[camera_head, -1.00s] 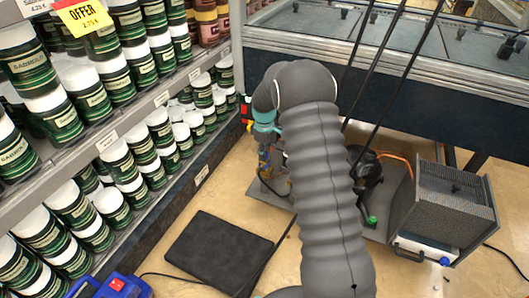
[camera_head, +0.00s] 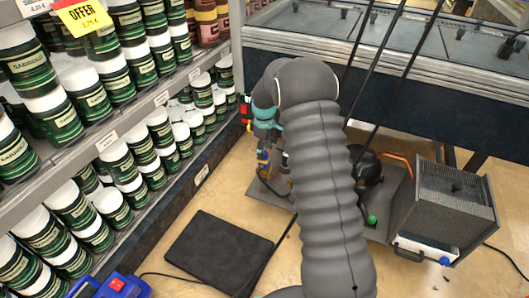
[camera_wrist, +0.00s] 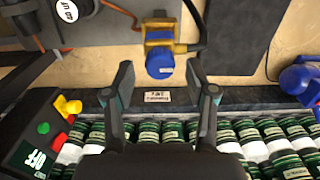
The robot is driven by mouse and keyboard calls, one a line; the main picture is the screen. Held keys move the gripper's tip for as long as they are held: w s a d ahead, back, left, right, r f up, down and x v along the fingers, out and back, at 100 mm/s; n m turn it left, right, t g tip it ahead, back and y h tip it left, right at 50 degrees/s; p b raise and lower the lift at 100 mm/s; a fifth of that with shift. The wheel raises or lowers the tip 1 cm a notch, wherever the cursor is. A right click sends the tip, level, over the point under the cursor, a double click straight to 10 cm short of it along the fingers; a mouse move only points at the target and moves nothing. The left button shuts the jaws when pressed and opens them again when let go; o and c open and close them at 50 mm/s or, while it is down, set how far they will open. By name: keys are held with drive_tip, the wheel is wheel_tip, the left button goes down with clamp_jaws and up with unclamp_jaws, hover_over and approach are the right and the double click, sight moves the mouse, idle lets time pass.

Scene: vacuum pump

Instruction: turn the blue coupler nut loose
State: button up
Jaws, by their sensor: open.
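The blue coupler nut (camera_wrist: 160,64) shows in the wrist view as a round blue cap on a yellow fitting (camera_wrist: 158,38). My gripper (camera_wrist: 159,69) is open, with one finger on each side of the nut in the picture. Gaps show between the nut and both fingertips, and I cannot tell how far the nut lies beyond them. In the head view my gripper (camera_head: 266,134) points down over small yellow and blue parts (camera_head: 263,160), partly hidden by my arm.
A control box (camera_wrist: 42,135) with green, red and yellow buttons is at lower left in the wrist view. Shelves of green jars (camera_head: 120,160) stand on the left. A black mat (camera_head: 218,252) lies on the floor. A grey vented unit (camera_head: 445,208) stands at right.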

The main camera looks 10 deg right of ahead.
wheel_tip(320, 180, up, 10)
drive_tip(key=shift+r, duration=0.25)
idle(0.6)
drive_tip(key=s+f+m, duration=0.2)
drive_tip(key=s+m, duration=0.3)
drive_tip(key=s, duration=0.2)
drive_tip(key=s+r+m+t, duration=0.2)
drive_tip(key=s+r, duration=0.4)
drive_tip(key=s, duration=0.5)
drive_tip(key=s+r+m+t+p, duration=0.1)
drive_tip(key=s+r+m, duration=0.1)
drive_tip(key=s+r, duration=0.5)
drive_tip(key=s+r+m+t+p, duration=0.1)
drive_tip(key=s+r, duration=0.5)
drive_tip(key=s, duration=0.9)
drive_tip(key=shift+s+r+m+t, duration=0.4)
drive_tip(key=shift+m+t, duration=0.1)
drive_tip(key=shift+t, duration=0.3)
